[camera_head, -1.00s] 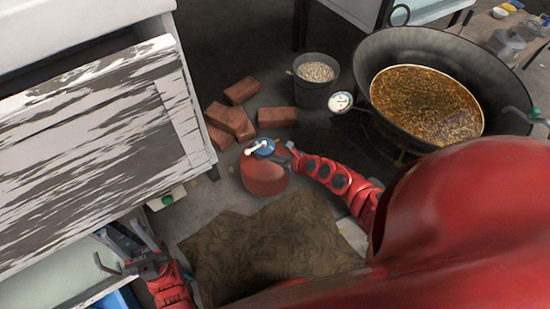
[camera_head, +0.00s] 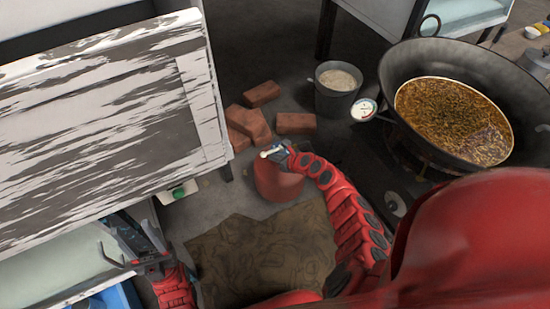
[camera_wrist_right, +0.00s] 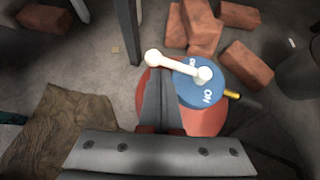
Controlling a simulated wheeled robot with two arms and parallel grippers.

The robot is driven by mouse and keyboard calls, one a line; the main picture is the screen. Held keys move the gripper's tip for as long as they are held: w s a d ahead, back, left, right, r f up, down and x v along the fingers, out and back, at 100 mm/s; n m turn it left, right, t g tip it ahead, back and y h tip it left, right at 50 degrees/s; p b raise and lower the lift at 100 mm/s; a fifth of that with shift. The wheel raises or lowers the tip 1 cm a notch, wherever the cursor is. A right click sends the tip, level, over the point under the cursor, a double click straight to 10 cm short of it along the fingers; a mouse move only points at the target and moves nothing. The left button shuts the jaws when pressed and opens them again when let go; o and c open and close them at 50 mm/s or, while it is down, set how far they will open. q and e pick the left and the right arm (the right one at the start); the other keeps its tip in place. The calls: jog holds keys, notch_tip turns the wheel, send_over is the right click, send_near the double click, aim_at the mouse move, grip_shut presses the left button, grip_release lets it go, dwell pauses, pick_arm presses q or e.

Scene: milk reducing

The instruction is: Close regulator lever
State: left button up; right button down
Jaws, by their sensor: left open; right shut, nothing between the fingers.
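The regulator (camera_wrist_right: 222,88) is a blue disc on top of a red gas cylinder (camera_head: 277,184), which stands on the floor. Its white lever (camera_wrist_right: 180,65) ends in a round knob and points left from its pivot in the right wrist view. "ON" is readable on the disc; other lettering is partly hidden by the lever. My right gripper (camera_wrist_right: 165,85) is shut and empty, its fingers right at the lever's outer half; I cannot tell whether they touch. In the head view the right gripper (camera_head: 284,157) covers much of the regulator. My left gripper (camera_head: 125,246) is open and empty at the lower left.
Several bricks (camera_head: 251,124) lie behind the cylinder. A bucket (camera_head: 336,102) and a large wok (camera_head: 405,66) with brown liquid and a dial thermometer (camera_head: 363,110) stand to the right. A brown cloth (camera_head: 262,250) lies in front. A worn white cabinet (camera_head: 110,110) stands left.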

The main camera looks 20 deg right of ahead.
jog(key=m+h+p, duration=0.1)
jog(key=p, duration=0.1)
jog(key=w+a+m+h+p, duration=0.1)
jog(key=m+p, duration=0.1)
jog(key=p, duration=0.1)
jog(key=shift+w+a+t+h, duration=0.15)
jog(key=shift+t+h, duration=0.25)
jog(key=shift+r, duration=0.1)
